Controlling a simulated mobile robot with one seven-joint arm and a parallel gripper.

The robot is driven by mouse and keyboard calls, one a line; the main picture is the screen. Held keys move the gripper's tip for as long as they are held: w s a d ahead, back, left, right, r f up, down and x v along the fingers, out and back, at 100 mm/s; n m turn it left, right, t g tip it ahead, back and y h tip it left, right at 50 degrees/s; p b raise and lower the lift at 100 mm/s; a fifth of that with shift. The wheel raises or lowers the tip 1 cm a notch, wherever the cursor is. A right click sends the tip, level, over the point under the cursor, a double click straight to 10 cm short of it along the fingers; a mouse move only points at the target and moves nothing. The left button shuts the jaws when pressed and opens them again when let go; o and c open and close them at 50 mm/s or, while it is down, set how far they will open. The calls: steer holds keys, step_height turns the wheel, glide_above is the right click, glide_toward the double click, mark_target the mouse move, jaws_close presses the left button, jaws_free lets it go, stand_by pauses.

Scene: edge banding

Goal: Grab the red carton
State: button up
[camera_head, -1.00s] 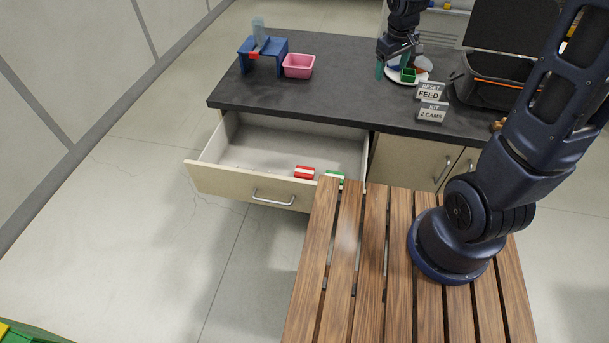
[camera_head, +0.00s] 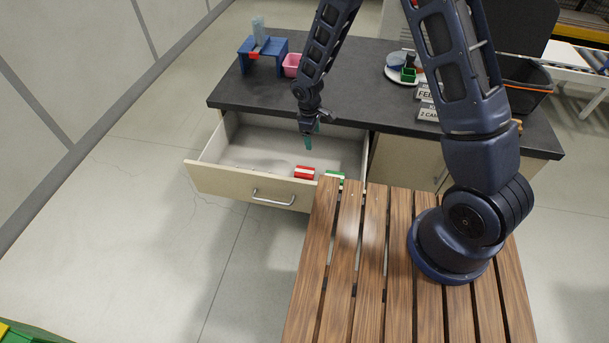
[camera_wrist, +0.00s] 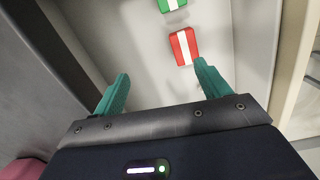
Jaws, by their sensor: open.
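The red carton (camera_head: 304,173), red with a white stripe, lies in the open drawer (camera_head: 240,185) near its front wall. In the wrist view the red carton (camera_wrist: 184,47) shows at the upper middle, beyond my right fingertip. My gripper (camera_head: 308,139) hangs over the drawer, above and behind the red carton. In the wrist view my gripper (camera_wrist: 162,75) has its two teal fingers spread wide with nothing between them.
A green and white carton (camera_head: 335,177) lies right of the red one, partly hidden by the slatted wooden top (camera_head: 345,260). The dark counter (camera_head: 355,95) overhangs the drawer's back. A blue stand (camera_head: 262,46), pink bin (camera_head: 291,65) and white plate (camera_head: 394,74) stand on it.

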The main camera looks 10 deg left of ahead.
steer(key=n, duration=0.1)
glide_above(304, 171)
steer(key=f, duration=0.6)
steer(key=shift+w+a+f, duration=0.25)
steer(key=shift+d+f, duration=0.15)
steer(key=shift+f, duration=1.2)
steer(key=shift+d+f, duration=0.15)
steer(key=shift+f, duration=1.2)
steer(key=shift+s+f, duration=0.2)
steer(key=shift+f, duration=2.35)
steer(key=c, duration=1.1)
steer(key=shift+o, duration=0.2)
steer(key=shift+r, duration=0.1)
